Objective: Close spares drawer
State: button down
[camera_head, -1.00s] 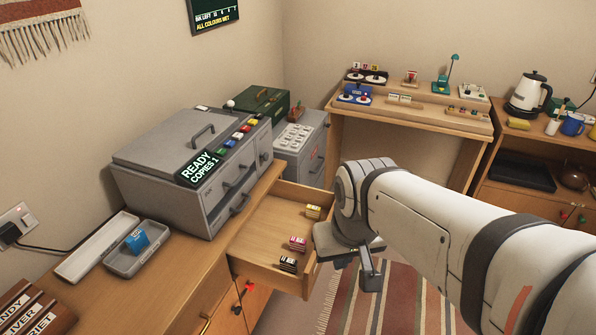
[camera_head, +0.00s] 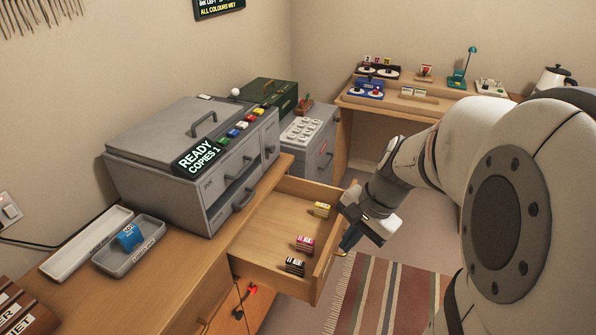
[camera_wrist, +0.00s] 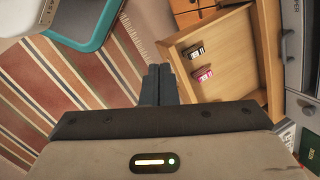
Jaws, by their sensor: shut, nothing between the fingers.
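The spares drawer (camera_head: 262,248) stands pulled out of the wooden desk below the grey copier. Three small cartridges lie in it: a yellow one (camera_head: 320,209), a magenta one (camera_head: 305,245) and a black one (camera_head: 295,266). My gripper (camera_head: 347,245) is shut and empty, at the outer side of the drawer front; whether it touches the front is unclear. In the wrist view my shut fingers (camera_wrist: 159,75) point toward the drawer's front edge (camera_wrist: 180,62), with the black cartridge (camera_wrist: 195,51) and the magenta cartridge (camera_wrist: 203,75) inside. The yellow cartridge is hidden there.
The grey copier (camera_head: 190,165) stands on the desk top beside a grey tray with a blue box (camera_head: 130,237). A striped rug (camera_head: 385,300) lies on the floor in front of the drawer. A side table (camera_head: 420,108) with small items stands at the back.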

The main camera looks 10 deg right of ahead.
jog(key=w+d+f+m+t+y+b, duration=0.2)
jog(key=w+d+f+m+b, duration=0.15)
jog(key=d+f+m, duration=0.35)
jog(key=w+d+f+m+t+y+b, duration=0.2)
jog(key=w+d+f+m+b, duration=0.15)
jog(key=d+f+m, duration=0.3)
jog(key=b, duration=0.3)
send_near(330, 252)
jog(key=shift+m, duration=0.35)
jog(key=shift+x, duration=3.15)
jog(key=shift+d+f, duration=0.1)
jog(key=shift+d, duration=0.05)
